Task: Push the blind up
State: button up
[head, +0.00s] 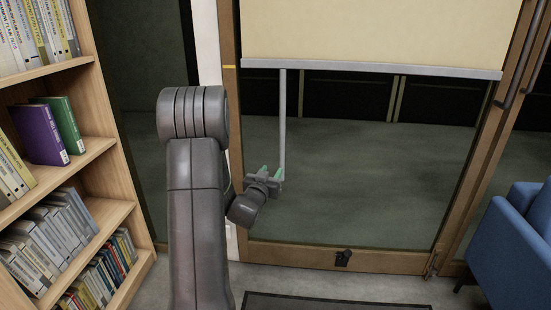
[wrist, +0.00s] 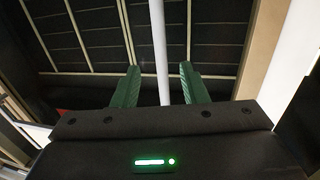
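The cream blind (head: 370,30) hangs over the upper part of the glass door. Its grey bottom bar (head: 370,68) is level with a small yellow mark (head: 229,67) on the left of the wooden frame. A thin pale rod (head: 282,120) hangs straight down from the bar near its left end. My gripper (head: 272,173) is at the rod's lower end. In the wrist view the rod (wrist: 160,45) runs between the two green fingers of my gripper (wrist: 159,70), with a gap on each side. The gripper is open; the rod's lowest part is hidden behind the gripper body.
A wooden bookshelf (head: 118,165) with books stands close on the left. A blue armchair (head: 515,240) stands at the right. The door has a dark fitting (head: 343,258) low down and a handle (head: 518,60) at the right. A dark mat (head: 330,301) lies on the floor.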

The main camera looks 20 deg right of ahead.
aim_at(281, 156)
jog(key=b+x, duration=0.1)
jog(key=x, duration=1.1)
jog(key=shift+w+d, duration=0.25)
jog(key=shift+d, duration=0.1)
jog(key=shift+c, duration=0.2)
grip_shut()
